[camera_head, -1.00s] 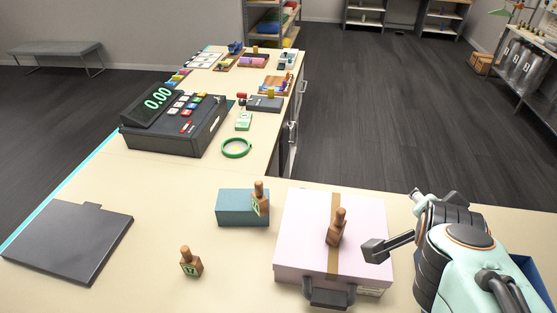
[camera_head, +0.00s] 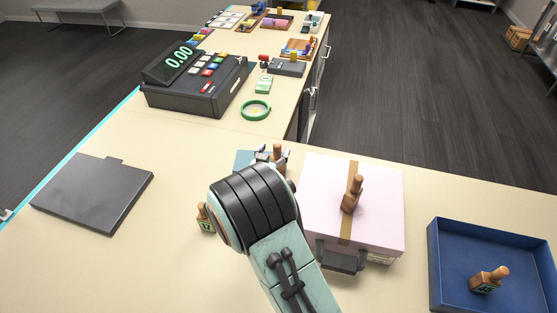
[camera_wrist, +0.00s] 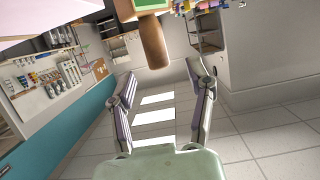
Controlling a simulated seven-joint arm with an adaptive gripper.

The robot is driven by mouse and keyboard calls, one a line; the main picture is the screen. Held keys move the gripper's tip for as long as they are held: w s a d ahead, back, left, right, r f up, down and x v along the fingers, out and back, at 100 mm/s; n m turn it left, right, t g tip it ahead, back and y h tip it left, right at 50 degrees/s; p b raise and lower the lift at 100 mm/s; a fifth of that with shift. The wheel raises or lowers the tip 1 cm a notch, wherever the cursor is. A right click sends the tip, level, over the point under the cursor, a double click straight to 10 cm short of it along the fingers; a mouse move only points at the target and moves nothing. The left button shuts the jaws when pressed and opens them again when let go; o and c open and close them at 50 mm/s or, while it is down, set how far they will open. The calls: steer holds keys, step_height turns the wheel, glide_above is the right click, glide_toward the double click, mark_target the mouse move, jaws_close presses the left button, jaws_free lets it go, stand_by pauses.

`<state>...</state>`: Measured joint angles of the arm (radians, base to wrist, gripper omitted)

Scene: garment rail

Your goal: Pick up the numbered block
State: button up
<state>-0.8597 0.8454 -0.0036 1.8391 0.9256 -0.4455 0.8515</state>
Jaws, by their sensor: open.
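Several wooden stamp-like blocks with round handles and numbered green labels are in view. One block (camera_head: 279,154) is at the teal box (camera_head: 243,160), partly hidden by my gripper (camera_head: 267,157). Another block (camera_head: 204,219) stands on the counter, mostly covered by my arm. A third block (camera_head: 353,195) stands on the pink case (camera_head: 385,210). A fourth block (camera_head: 487,280) sits in the blue tray, its label facing forward. In the wrist view my gripper (camera_wrist: 161,72) is open and empty. A block's handle (camera_wrist: 153,42) points toward the gap between the fingertips; contact is not visible.
The blue tray (camera_head: 436,262) stands at the right. A dark flat plate (camera_head: 92,193) lies at the left. A cash register (camera_head: 195,85), a green tape ring (camera_head: 256,110) and small items occupy the far counter.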

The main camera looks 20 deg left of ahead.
mark_target(277, 146)
steer(key=shift+x, duration=1.65)
jaws_close()
steer(key=shift+r, duration=0.1)
